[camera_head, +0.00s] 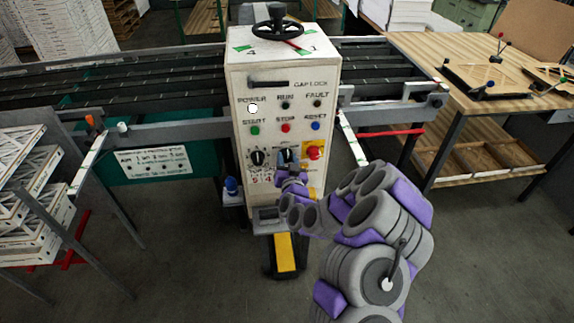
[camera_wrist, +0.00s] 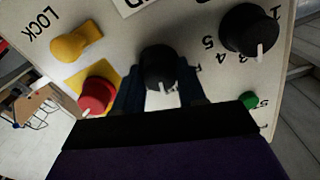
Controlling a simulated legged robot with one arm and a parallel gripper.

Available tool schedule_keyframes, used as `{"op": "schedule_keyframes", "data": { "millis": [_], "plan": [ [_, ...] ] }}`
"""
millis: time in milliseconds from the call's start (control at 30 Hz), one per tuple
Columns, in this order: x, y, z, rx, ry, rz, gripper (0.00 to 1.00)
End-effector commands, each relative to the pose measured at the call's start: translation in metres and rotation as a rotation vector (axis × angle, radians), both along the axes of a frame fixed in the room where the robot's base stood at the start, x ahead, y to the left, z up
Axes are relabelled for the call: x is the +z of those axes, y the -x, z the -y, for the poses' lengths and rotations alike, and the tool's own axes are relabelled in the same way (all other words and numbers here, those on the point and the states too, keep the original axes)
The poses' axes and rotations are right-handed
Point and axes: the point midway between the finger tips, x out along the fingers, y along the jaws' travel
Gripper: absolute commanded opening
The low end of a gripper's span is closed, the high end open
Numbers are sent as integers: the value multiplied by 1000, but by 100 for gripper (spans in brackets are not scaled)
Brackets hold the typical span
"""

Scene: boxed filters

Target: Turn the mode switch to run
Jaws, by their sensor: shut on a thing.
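The mode switch appears to be the middle black knob on the white control box (camera_head: 285,70); its lettering is mostly hidden. In the wrist view this black knob (camera_wrist: 158,64) has a white pointer mark and sits between the dark fingers of my gripper (camera_wrist: 158,82). My gripper (camera_head: 289,160) is shut on the knob, reaching in from the lower right in the head view. My fingers and wrist hide most of the knob there. The RUN lamp (camera_head: 285,105) is dark, and the POWER lamp (camera_head: 252,108) is lit white.
A numbered black knob (camera_head: 257,157) is left of my gripper. A red button (camera_head: 315,150) is close on the right, and a yellow LOCK knob (camera_wrist: 77,43) is nearby. START, STOP and RESET buttons sit above. A handwheel (camera_head: 277,24) tops the box.

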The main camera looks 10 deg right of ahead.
Motion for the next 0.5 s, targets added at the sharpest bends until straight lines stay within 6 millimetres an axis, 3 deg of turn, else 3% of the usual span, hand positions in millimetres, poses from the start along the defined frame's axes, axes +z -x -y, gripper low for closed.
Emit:
{"op": "schedule_keyframes", "data": {
  "millis": [500],
  "plan": [
    [-2, -1, 2, -1, -400, 5, 10]
  ]
}}
